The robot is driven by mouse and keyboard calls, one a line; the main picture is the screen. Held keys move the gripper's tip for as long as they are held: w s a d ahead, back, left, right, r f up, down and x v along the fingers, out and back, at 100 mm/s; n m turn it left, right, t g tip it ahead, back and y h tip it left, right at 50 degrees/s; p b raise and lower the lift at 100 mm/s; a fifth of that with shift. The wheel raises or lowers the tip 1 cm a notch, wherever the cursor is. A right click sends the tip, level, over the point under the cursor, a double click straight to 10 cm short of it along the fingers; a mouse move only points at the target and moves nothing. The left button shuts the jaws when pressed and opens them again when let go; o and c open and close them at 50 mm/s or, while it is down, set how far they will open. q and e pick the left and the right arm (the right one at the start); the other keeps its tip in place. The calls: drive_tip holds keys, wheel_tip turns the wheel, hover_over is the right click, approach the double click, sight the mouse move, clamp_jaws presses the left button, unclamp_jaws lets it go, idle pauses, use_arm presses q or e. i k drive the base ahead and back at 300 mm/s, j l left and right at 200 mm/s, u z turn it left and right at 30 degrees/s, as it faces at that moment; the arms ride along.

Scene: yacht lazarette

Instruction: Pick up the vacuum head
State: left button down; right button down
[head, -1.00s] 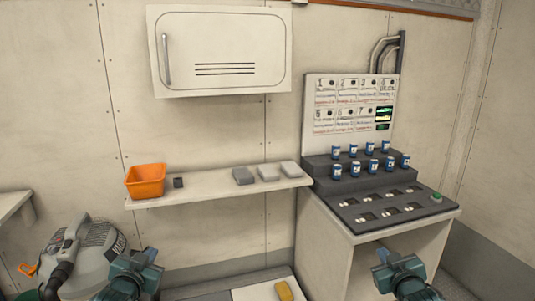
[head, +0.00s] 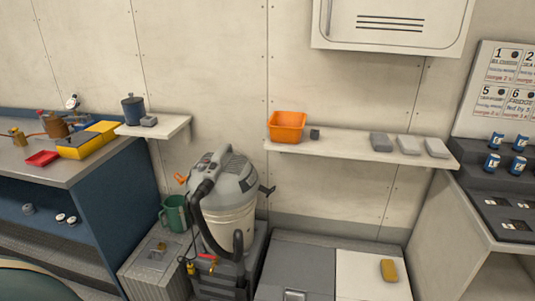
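A dark hose (head: 203,186) runs over the head's left front side and down. An orange latch (head: 181,179) sticks out on the left, and a dark latch (head: 267,190) sticks out on the right. Neither of my grippers is in view, so nothing shows touching the vacuum.
The vacuum rests on a dark base (head: 225,283). A green jug (head: 175,213) is close on its left, on a grey box (head: 150,268). A wall shelf (head: 345,144) with an orange bin (head: 286,127) is at right. A workbench (head: 90,165) is left.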

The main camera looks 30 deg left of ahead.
sight(234, 182)
drive_tip(key=u, duration=1.2)
